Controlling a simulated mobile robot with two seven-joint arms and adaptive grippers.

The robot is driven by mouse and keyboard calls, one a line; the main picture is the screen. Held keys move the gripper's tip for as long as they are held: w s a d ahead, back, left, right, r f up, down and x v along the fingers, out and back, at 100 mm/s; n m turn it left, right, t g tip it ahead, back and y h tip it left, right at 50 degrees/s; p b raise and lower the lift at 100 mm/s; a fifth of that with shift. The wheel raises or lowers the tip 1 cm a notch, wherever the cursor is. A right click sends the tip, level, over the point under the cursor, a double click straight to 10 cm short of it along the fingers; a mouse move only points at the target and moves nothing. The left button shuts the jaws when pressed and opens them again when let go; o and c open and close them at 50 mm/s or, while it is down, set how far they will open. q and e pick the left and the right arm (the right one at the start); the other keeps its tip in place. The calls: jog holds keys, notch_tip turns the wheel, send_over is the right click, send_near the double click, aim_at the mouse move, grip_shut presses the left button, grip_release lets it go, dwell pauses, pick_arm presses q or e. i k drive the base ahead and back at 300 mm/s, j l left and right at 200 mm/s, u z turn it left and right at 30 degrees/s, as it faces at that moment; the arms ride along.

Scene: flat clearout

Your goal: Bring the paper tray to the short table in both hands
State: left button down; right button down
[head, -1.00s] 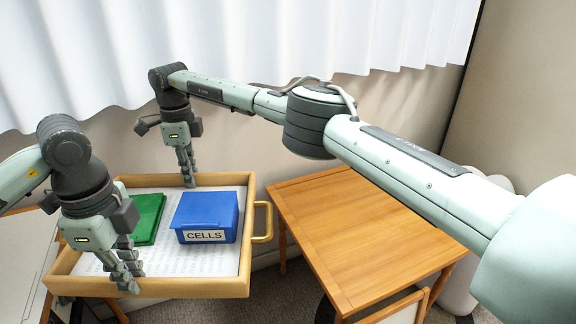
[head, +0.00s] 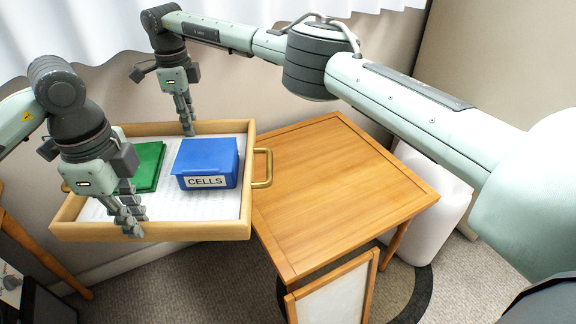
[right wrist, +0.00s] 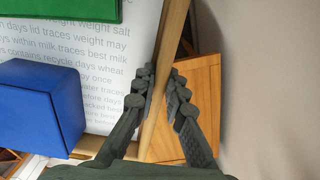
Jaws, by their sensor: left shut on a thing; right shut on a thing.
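The paper tray (head: 150,233) is a shallow wooden tray with a paper lining printed with text and a brass handle (head: 263,168) on its right end. My left gripper (head: 130,222) is shut on the tray's near wall. My right gripper (head: 187,122) is shut on the far wall; the right wrist view shows that wall (right wrist: 156,130) between its fingers. The tray is held up, its right end beside and partly over the short table (head: 340,190), a square wooden table with a bare top.
A white rounded object (head: 432,205) stands behind the table's right side. A wood-framed pale panel (head: 335,295) is at the table's near side. Another wooden piece of furniture (head: 40,250) and a dark object (head: 40,302) are at lower left. A white curtain hangs behind.

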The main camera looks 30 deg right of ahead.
aim_at(319, 172)
jog(key=l+z, duration=0.15)
jog(key=l, duration=0.3)
jog(key=i+l+z, duration=0.1)
jog(key=l, duration=0.3)
jog(key=i+l+z, duration=0.15)
jog(key=l, duration=0.25)
